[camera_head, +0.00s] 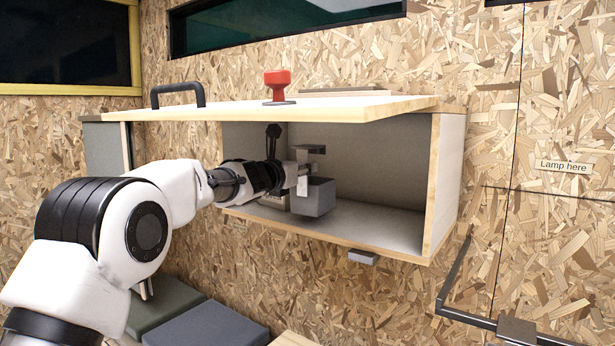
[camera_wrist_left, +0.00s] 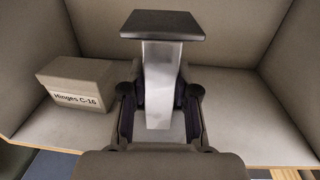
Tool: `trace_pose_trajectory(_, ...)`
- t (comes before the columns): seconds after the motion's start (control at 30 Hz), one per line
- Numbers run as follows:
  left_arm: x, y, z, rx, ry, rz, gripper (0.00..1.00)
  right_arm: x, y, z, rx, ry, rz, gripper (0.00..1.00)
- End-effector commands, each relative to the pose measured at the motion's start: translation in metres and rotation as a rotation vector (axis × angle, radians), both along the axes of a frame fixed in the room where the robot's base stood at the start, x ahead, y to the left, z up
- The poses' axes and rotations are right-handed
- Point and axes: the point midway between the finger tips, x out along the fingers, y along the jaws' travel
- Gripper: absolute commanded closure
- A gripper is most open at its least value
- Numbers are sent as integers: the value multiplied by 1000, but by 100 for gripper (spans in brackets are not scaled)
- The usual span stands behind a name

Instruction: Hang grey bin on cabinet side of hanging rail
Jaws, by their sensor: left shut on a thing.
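The grey bin (camera_head: 315,198) is a small box with an upright post and a flat top plate. My left gripper (camera_head: 292,176) is shut on its post, holding the bin at the cabinet's open front. In the left wrist view the bright post (camera_wrist_left: 160,85) stands between the fingers, under the dark top plate (camera_wrist_left: 162,25). The black hanging rail (camera_head: 458,268) is at the lower right on the wall, partly cut off. A grey piece (camera_head: 516,331) sits on it. My right gripper is not in view.
The open wooden cabinet (camera_head: 445,190) has a raised lid (camera_head: 350,107) above my gripper. A box labelled "Hinges C-16" (camera_wrist_left: 75,85) stands inside. A red-handled object (camera_head: 277,85) stands on the lid. A small grey block (camera_head: 362,257) is under the cabinet's front edge.

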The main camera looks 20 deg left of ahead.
Motion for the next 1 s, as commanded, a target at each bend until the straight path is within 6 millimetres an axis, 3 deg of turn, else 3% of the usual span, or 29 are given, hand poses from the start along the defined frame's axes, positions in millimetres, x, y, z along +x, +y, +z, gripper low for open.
trace_pose_trajectory(0.03,-6,1,-6,-1,-3,0,100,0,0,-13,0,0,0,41)
trace_pose_trajectory(0.23,-29,8,-5,-2,-2,0,100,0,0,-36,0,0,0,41)
trace_pose_trajectory(1.0,-117,34,-2,-2,-2,0,100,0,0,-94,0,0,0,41)
